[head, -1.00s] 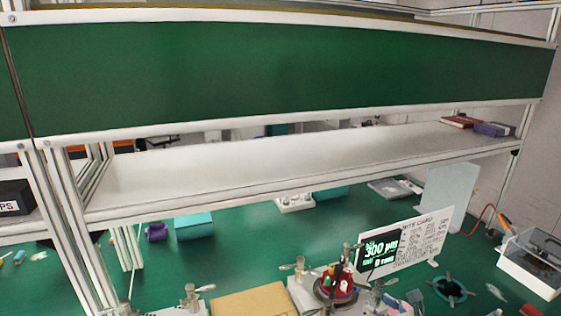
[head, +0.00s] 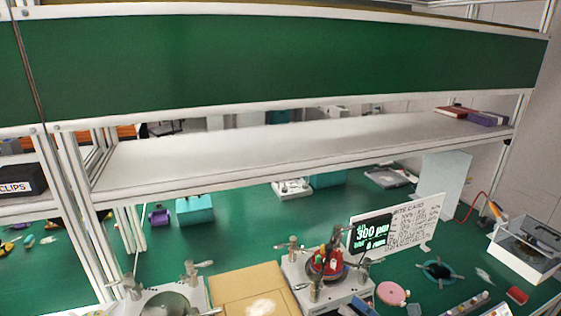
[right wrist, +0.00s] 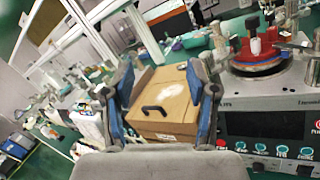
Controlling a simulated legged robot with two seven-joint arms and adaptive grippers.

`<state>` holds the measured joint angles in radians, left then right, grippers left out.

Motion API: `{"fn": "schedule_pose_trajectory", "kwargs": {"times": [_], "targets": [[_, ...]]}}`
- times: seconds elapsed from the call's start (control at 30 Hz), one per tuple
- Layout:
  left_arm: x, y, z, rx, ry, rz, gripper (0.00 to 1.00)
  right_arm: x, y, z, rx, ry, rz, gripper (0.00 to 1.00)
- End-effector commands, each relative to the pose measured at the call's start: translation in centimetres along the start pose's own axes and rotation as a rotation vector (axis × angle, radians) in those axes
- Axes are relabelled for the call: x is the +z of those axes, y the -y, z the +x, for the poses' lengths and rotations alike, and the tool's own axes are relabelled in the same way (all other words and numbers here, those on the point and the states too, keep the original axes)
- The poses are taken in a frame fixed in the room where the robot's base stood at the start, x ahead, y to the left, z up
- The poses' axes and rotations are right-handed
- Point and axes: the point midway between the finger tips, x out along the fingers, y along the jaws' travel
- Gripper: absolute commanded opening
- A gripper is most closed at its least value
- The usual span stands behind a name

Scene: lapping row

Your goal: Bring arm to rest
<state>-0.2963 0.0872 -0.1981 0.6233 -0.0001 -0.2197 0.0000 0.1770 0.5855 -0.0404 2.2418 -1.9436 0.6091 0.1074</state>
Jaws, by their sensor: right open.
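My right gripper (right wrist: 162,78) shows in the right wrist view, with its two blue-padded fingers spread apart and nothing between the pads. Beyond the fingers lies a tan box (right wrist: 165,103) with a black handle and a pale patch on its top. The box (head: 236,286) also shows in the head view, at the bottom, between two lapping machines. I see neither gripper in the head view, and my left gripper is in no frame.
The lapping machine (head: 322,290) right of the box carries a red-topped fixture (head: 326,262). Another machine (head: 165,303) stands left of the box. A display (head: 371,233) reads 300 µm. A white shelf (head: 270,150) spans above the green bench (head: 255,228).

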Motion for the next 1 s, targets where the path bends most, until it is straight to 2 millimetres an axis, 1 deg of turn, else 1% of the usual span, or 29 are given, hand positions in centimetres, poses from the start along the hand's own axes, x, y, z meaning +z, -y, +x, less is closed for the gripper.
{"fn": "schedule_pose_trajectory", "kwargs": {"times": [0.03,0.1,0.17,0.2,0.27,0.3,0.37,0.4,0.47,0.5,0.57,0.6,0.63,0.67,0.7,0.77,0.8,0.87,0.9,1.0], "targets": [[0.1,0.0,0.0,0.0,0.001,0.0,0.47,0.1,-1.0,-0.2,0.042,0.055,0.075,0.58],[0.1,-0.1,0.0,0.001,0.003,-0.001,0.47,0.7,-2.2,-0.7,0.098,0.151,0.196,0.58],[0.2,-0.3,0.0,0.004,0.004,-0.001,0.47,1.4,-2.9,-1.4,0.139,0.25,0.326,0.58],[0.3,-0.5,0.0,0.006,0.005,-0.002,0.47,2.0,-3.0,-2.1,0.159,0.329,0.429,0.58],[0.4,-0.8,0.0,0.01,0.006,-0.003,0.47,2.8,-2.2,-3.5,0.169,0.467,0.613,0.58],[0.4,-1.1,0.0,0.012,0.007,-0.004,0.47,3.0,-1.1,-4.8,0.157,0.572,0.756,0.58],[0.4,-1.3,0.0,0.014,0.007,-0.003,0.47,2.3,1.5,-7.0,0.1,0.733,0.983,0.58],[0.4,-1.3,0.0,0.015,0.007,-0.003,0.47,1.0,3.6,-8.6,0.037,0.835,1.134,0.58],[0.4,-1.3,0.0,0.015,0.007,-0.003,0.47,-2.1,6.7,-10.9,-0.092,0.976,1.354,0.58],[0.4,-1.2,0.0,0.014,0.007,-0.002,0.47,-4.6,8.3,-12.4,-0.19,1.053,1.483,0.58],[0.4,-1.1,0.0,0.013,0.007,-0.002,0.47,-8.9,10.0,-14.5,-0.348,1.144,1.653,0.58],[0.4,-1.0,0.0,0.012,0.007,-0.001,0.47,-11.9,10.6,-15.8,-0.462,1.19,1.753,0.58],[0.4,-1.0,0.0,0.011,0.007,-0.001,0.47,-14.2,10.8,-16.7,-0.548,1.218,1.822,0.58],[0.5,-0.9,0.0,0.01,0.007,-0.001,0.47,-16.4,10.8,-17.6,-0.635,1.239,1.884,0.58],[0.5,-0.8,0.0,0.009,0.008,0.0,0.47,-19.1,10.6,-18.7,-0.747,1.259,1.958,0.58],[0.5,-0.7,0.0,0.008,0.008,0.0,0.47,-22.7,9.7,-20.0,-0.901,1.272,2.046,0.58],[0.5,-0.6,0.0,0.007,0.008,0.001,0.47,-24.8,8.9,-20.8,-0.998,1.273,2.097,0.58],[0.5,-0.5,0.0,0.006,0.008,0.001,0.47,-27.5,7.6,-21.8,-1.134,1.266,2.158,0.58],[0.5,-0.5,0.0,0.006,0.008,0.001,0.47,-29.2,6.6,-22.5,-1.221,1.256,2.195,0.58],[0.5,-0.5,0.0,0.006,0.008,0.0,0.47,-32.6,4.0,-23.9,-1.421,1.218,2.264,0.58]]}}
